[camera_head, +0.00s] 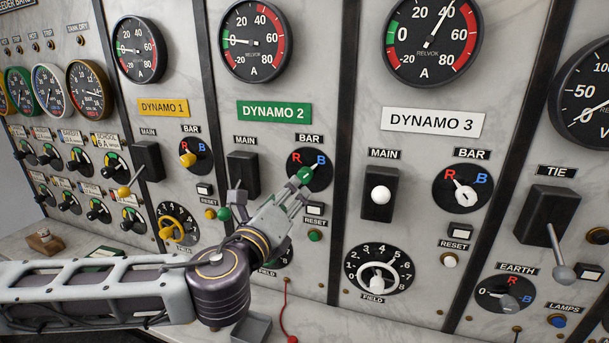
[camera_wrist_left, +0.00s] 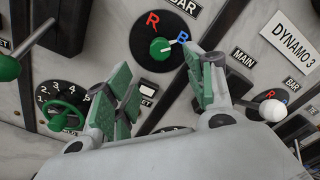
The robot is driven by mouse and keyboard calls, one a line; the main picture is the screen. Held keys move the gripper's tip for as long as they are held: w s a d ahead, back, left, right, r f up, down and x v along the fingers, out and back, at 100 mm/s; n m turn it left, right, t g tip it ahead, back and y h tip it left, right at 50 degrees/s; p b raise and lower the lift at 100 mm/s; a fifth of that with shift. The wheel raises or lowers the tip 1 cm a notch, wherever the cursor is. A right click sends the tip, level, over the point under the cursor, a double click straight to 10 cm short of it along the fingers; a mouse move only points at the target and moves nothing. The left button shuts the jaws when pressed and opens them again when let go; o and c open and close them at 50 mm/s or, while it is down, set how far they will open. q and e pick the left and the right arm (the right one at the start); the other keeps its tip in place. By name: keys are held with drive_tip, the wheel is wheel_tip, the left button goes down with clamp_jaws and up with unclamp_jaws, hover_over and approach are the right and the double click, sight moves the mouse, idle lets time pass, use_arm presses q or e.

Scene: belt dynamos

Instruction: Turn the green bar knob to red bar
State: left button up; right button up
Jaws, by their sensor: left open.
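The green bar knob (camera_head: 305,175) sits on a black dial with a red R and a blue B, on the Dynamo 2 panel. Its white pointer is toward the blue B. It also shows in the left wrist view (camera_wrist_left: 160,48), beyond my fingertips. My left gripper (camera_head: 297,194) is just below and in front of the knob in the head view. In the left wrist view its green-padded fingers (camera_wrist_left: 162,88) are apart with nothing between them, and the knob appears clear of both. My right gripper is in neither view.
The green-tipped main lever (camera_head: 223,213) stands left of my gripper. The Dynamo 3 main switch with its white ball (camera_head: 380,195) is to the right. A reset button (camera_head: 315,209) sits below the bar dial. My left arm covers part of the lower panel.

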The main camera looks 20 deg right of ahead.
sight(303, 177)
use_arm(q)
drive_tip(key=shift+p+x, duration=1.25)
drive_tip(key=shift+x, duration=3.15)
drive_tip(key=shift+p+x, duration=0.45)
drive_tip(key=shift+x, duration=1.15)
drive_tip(key=shift+w+d, duration=0.15)
drive_tip(key=shift+w, duration=0.05)
drive_tip(key=shift+c, duration=0.2)
drive_tip(key=c, duration=1)
